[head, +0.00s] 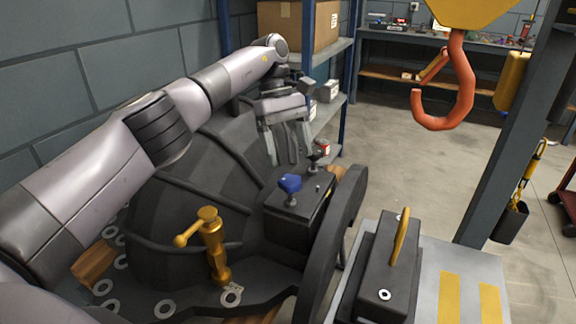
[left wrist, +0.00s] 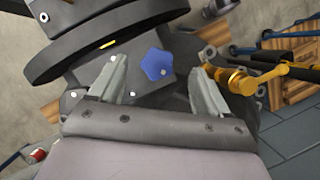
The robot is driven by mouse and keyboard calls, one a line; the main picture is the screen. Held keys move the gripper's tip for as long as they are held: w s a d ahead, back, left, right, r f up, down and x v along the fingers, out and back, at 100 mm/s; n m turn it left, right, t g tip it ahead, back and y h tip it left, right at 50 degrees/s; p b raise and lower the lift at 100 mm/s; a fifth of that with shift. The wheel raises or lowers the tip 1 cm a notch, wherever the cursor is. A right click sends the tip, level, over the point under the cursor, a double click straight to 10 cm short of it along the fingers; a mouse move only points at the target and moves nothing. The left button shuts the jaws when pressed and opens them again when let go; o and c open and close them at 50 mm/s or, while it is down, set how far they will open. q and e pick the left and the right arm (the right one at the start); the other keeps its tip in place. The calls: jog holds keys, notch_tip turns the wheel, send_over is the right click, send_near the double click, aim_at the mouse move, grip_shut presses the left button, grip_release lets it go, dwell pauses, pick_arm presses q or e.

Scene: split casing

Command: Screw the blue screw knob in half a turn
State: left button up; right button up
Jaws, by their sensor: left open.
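The blue screw knob (head: 290,184) sits on top of a dark block (head: 299,207) on the side of the dark casing (head: 190,180). My left gripper (head: 285,146) is open and empty, above and behind the knob in the head view. In the left wrist view, the blue knob (left wrist: 157,64) appears in the gap between the two open fingers, apart from both. How far it lies beyond the fingertips is hard to tell. My right gripper is not in view.
A brass valve (head: 212,240) with a lever stands on the casing flange, left of the block. A small dark knob (head: 318,154) stands on the block's far side. An orange hook (head: 447,105) hangs at upper right. A dark block with a yellow ring (head: 398,238) stands front right.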

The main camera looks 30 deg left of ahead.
aim_at(288, 178)
pick_arm(q)
notch_tip(288, 178, up, 14)
jog(key=p, duration=0.7)
